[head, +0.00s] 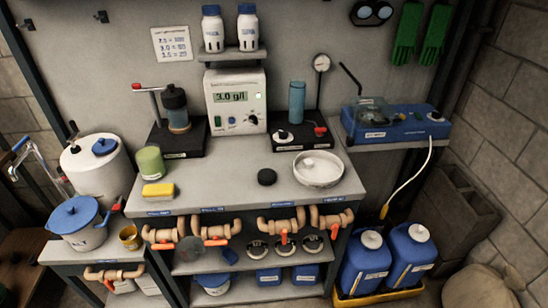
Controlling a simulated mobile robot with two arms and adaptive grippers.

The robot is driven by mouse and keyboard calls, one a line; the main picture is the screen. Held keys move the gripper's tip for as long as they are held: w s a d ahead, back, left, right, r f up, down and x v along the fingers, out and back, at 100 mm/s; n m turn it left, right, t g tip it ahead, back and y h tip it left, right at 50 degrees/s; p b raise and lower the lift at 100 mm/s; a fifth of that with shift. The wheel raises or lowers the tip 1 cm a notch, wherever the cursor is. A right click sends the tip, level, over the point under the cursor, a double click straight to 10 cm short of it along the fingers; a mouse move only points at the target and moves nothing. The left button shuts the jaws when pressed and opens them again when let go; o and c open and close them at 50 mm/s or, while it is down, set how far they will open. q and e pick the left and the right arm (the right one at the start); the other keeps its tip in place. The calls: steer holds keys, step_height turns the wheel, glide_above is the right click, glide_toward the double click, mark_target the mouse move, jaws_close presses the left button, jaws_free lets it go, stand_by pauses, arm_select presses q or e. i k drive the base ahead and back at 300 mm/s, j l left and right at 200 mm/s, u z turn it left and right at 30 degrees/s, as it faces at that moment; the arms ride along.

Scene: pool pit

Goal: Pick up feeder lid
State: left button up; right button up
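A small black round disc (267,177) lies flat on the grey counter (225,185), left of a white round dish. It looks like a lid, but I cannot tell for sure that it is the feeder lid. A canister with a dark top (174,97) and a red-ended lever stands on a black base at the back left of the counter. A blue cylinder (297,101) stands on another black base to the right of the meter. Neither of my grippers shows in the head view.
The white dish (333,181) holds a small white piece. A yellow sponge (158,190) and green cup (150,162) sit at the counter's left. A meter (236,98) stands at the back. Pipes with orange handles (284,237) run below the front edge. The counter's middle is mostly clear.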

mark_target(266, 177)
steer(key=i+l+u, duration=0.3)
steer(key=i+l, duration=0.15)
steer(key=l, duration=0.25)
steer(key=i+l+u, duration=0.15)
steer(key=i+l, duration=0.1)
steer(key=l, duration=0.1)
